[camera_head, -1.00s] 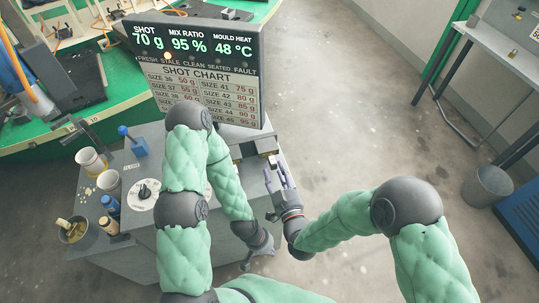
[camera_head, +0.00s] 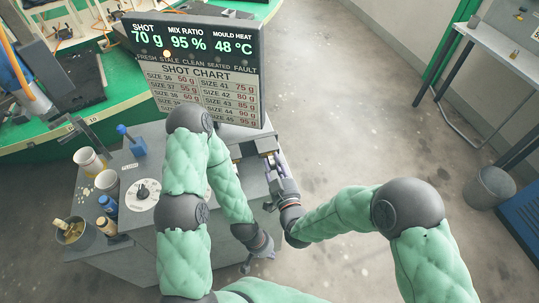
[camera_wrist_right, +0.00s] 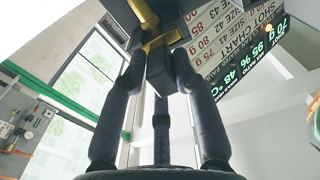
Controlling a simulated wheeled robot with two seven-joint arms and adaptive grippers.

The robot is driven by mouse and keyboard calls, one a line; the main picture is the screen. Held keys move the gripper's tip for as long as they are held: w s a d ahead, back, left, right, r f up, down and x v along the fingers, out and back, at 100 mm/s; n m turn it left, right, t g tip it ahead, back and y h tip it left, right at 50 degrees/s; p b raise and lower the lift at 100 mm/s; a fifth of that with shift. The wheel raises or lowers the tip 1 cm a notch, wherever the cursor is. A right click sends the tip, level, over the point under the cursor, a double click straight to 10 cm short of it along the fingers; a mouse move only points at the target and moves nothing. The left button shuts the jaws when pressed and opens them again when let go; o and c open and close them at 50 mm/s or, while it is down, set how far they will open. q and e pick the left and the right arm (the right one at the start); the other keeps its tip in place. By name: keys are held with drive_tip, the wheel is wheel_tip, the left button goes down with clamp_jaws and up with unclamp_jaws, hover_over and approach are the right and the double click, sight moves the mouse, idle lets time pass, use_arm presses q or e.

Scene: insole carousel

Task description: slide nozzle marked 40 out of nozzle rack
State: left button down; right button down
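My right gripper (camera_head: 277,168) has its fingers over the narrow dark fixture (camera_head: 265,145) at the cabinet's right edge, apparently the nozzle rack. In the right wrist view my right gripper (camera_wrist_right: 160,72) looks open, its fingers on either side of a dark block (camera_wrist_right: 160,75). That block hangs below a brass-coloured piece (camera_wrist_right: 154,42); contact with the fingers is unclear. I cannot read any 40 mark on a nozzle. My left gripper (camera_head: 260,257) hangs low at the cabinet's front right, away from the rack; its fingers are too small to judge.
The display board (camera_head: 193,70) stands just behind the rack.

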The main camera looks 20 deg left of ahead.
drive_tip(key=shift+s+f, duration=0.1)
drive_tip(key=shift+s, duration=0.05)
drive_tip(key=shift+s+d+f, duration=0.1)
drive_tip(key=shift+s, duration=0.05)
drive_tip(key=shift+v, duration=4)
drive_tip(key=shift+d, duration=0.1)
